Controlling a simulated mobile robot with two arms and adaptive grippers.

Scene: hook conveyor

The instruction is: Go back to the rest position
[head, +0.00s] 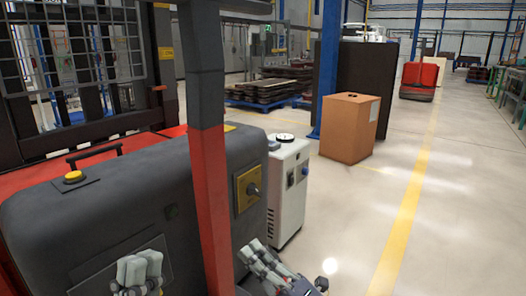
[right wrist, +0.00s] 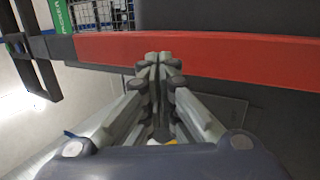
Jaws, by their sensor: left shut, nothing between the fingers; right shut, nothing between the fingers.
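My left gripper (head: 138,270) shows at the bottom of the head view, in front of the dark grey rear body of a red and grey vehicle (head: 120,190). Its pale fingers are together and hold nothing. My right gripper (head: 258,256) is at the bottom centre of the head view, right of the red and grey post (head: 213,180). In the right wrist view my right gripper (right wrist: 158,66) has its fingertips together and empty. A red bar (right wrist: 230,48) crosses behind the tips there; I cannot tell whether they touch it. No hook is visible.
A white cabinet (head: 287,190) stands just beyond my right gripper. A brown box (head: 348,128) is farther back, near a blue column (head: 328,70). Stacked pallets (head: 268,92) are behind. The floor on the right is open, with a yellow line (head: 405,215).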

